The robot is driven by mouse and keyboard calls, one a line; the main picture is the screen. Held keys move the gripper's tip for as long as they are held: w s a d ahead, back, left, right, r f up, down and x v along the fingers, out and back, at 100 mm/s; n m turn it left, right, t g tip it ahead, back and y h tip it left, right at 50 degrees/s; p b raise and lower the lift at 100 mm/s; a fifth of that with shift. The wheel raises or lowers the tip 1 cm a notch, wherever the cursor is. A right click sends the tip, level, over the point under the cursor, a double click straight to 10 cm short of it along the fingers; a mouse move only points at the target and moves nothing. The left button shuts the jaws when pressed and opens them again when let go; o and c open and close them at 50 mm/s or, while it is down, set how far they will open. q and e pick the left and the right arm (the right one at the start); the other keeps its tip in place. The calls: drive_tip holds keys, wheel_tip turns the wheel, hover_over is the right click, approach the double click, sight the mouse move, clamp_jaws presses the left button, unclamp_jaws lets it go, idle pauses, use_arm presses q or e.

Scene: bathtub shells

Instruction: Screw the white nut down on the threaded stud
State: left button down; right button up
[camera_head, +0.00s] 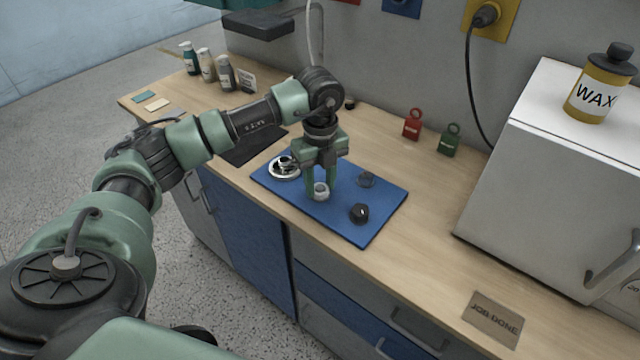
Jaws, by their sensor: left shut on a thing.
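My left gripper (320,190) points straight down over the blue mat (378,228), its green fingers shut on the white nut (321,192). The nut is at or just above the mat; the small gap, if any, cannot be told. A round silver part (281,172) with a dark centre sits on the mat to the left of the gripper. I cannot make out a threaded stud for certain; whether one is under the nut is hidden. My right gripper is out of view.
Red (412,124) and green (449,140) tags stand behind. A white cabinet (560,170) fills the right. The front right worktop holds a "JOB DONE" plate (492,318).

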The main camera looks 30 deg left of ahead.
use_arm(q)
drive_tip(key=m+b, duration=0.1)
drive_tip(key=m, duration=0.4)
drive_tip(key=shift+f+m, duration=0.1)
drive_tip(key=shift+m, duration=0.2)
drive_tip(key=c, duration=0.9)
unclamp_jaws()
drive_tip(key=shift+o, duration=0.2)
wheel_tip(320, 180, up, 8)
drive_tip(key=shift+r+b, duration=0.1)
drive_tip(key=shift+b, duration=0.5)
drive_tip(key=shift+s, duration=0.1)
